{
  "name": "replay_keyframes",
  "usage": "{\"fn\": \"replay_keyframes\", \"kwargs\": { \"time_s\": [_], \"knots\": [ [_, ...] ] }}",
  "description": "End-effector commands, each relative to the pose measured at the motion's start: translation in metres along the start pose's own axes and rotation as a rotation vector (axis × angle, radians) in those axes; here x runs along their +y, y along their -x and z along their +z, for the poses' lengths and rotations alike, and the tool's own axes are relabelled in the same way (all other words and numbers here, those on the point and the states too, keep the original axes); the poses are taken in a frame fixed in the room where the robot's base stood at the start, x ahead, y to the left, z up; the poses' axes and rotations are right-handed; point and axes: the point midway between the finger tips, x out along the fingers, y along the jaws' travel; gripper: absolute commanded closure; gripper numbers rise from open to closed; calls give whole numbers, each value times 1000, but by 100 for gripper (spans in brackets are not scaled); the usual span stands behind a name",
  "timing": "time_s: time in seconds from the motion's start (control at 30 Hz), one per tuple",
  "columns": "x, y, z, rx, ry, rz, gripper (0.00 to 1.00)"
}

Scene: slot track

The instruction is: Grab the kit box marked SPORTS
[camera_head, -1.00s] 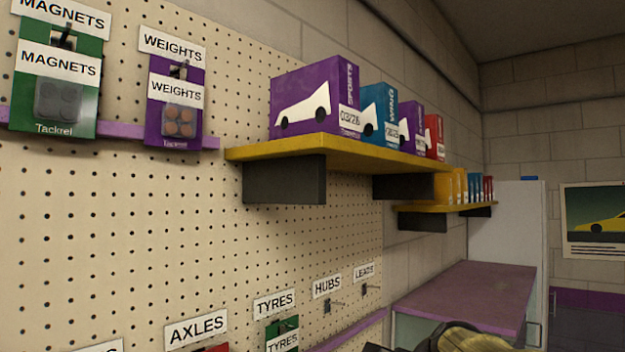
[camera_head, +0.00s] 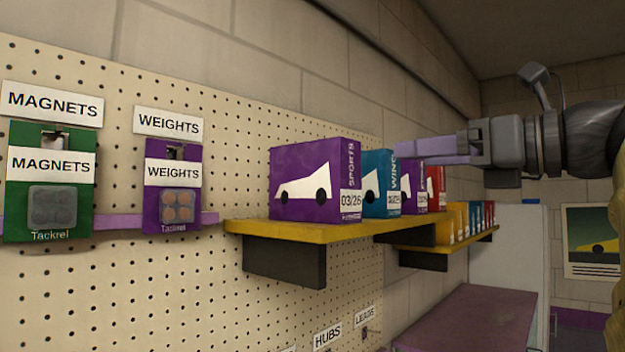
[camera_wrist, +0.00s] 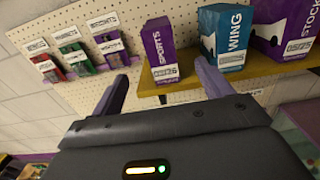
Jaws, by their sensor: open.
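The purple SPORTS kit box (camera_head: 312,184) stands upright at the near left end of the yellow shelf (camera_head: 300,231), with a white car shape and a 03/26 label. In the wrist view the SPORTS box (camera_wrist: 163,52) stands ahead of my gripper, its spine facing me. My gripper (camera_head: 400,152) reaches in from the right in the head view, in front of the boxes' upper parts. In the wrist view my gripper (camera_wrist: 162,80) has its two purple fingers apart, with nothing between them. The SPORTS box is apart from the fingers.
A blue WING box (camera_head: 378,184) stands right beside the SPORTS box, then a purple box (camera_head: 424,196) and a red box (camera_head: 437,186). A lower yellow shelf (camera_head: 440,246) holds several small boxes. MAGNETS (camera_head: 48,185) and WEIGHTS (camera_head: 172,190) packs hang on the pegboard at left.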

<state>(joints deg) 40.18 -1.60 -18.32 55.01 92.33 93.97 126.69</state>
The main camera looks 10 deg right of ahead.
Motion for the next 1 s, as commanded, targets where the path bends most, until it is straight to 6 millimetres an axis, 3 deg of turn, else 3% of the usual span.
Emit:
{"fn": "replay_keyframes", "kwargs": {
  "time_s": [0.27, 0.8, 1.0],
  "knots": [
    [1, -20, 1, 0, 0, 3, 22],
    [0, -113, 3, 0, 0, 2, 22],
    [0, -123, 0, 0, 2, -2, 22]
  ]
}}
